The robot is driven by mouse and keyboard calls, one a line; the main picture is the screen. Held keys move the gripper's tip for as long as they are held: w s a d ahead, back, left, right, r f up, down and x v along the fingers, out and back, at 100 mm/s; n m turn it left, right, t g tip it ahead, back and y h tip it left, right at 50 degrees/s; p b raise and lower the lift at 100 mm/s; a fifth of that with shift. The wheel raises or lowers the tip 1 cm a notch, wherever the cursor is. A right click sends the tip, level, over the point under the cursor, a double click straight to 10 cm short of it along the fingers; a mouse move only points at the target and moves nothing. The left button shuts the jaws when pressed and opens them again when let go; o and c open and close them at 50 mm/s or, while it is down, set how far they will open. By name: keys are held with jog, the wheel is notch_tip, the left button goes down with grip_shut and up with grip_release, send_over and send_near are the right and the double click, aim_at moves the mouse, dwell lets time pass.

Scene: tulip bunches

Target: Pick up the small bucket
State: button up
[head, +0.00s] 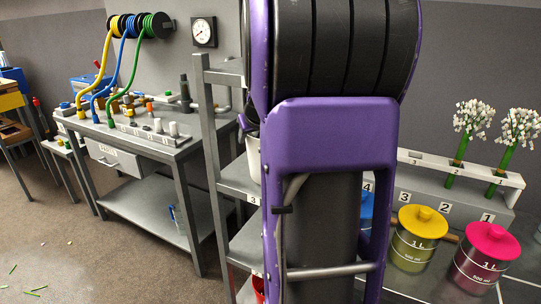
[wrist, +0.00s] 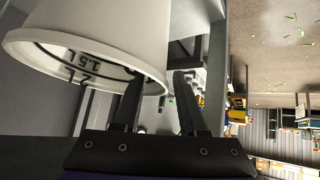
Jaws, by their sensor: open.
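A white bucket (wrist: 95,30) fills the upper left of the wrist view, with its rim and the dark marks "2 L" and "1.5 L" showing. In the head view a sliver of the white bucket (head: 253,158) shows on the grey shelf rack, mostly hidden by my arm. My gripper (wrist: 160,78) is open at the bucket's rim. One finger overlaps the rim opening and the other is to the right of the wall. The rim's edge shows between them; contact cannot be told. My gripper is hidden in the head view.
The grey shelf rack (head: 208,130) has upright posts close to the bucket. A red item (head: 258,290) shows low on it. To the right are a yellow-lidded canister (head: 420,240), a pink-lidded canister (head: 487,255) and white flowers. A workbench (head: 130,140) with hoses stands left.

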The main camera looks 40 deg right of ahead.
jog(key=shift+s, duration=0.1)
grip_shut()
dwell(1.2)
jog(key=shift+r, duration=0.2)
